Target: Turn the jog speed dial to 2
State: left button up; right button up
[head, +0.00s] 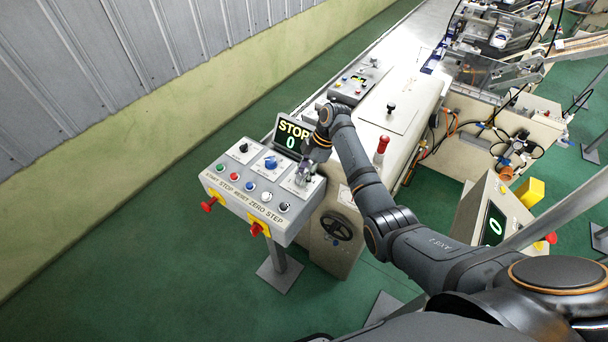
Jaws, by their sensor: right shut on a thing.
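The grey control panel (236,191) stands on a post, its top tilted toward me. On its upper row are a black knob (243,147), a blue knob (271,162) and a third, pale plate (292,185) at the right. My right gripper (303,179) reaches down onto this right plate and is shut on the dial there. The fingers hide most of the dial, so its pointer and setting cannot be read. The display (291,136) behind the panel reads STOP and 0. My left gripper is not in view.
Buttons, including a green button (221,168), line the panel's lower row. A red knob (209,205) and a red knob on yellow (259,229) stick out in front. The machine (340,225) with a handwheel stands close at right. Green floor is clear at left.

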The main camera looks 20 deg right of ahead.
dwell(0.3)
jog(key=o, duration=1.1)
jog(key=shift+o, duration=0.2)
jog(key=v, duration=1.2)
jog(key=shift+d, duration=0.1)
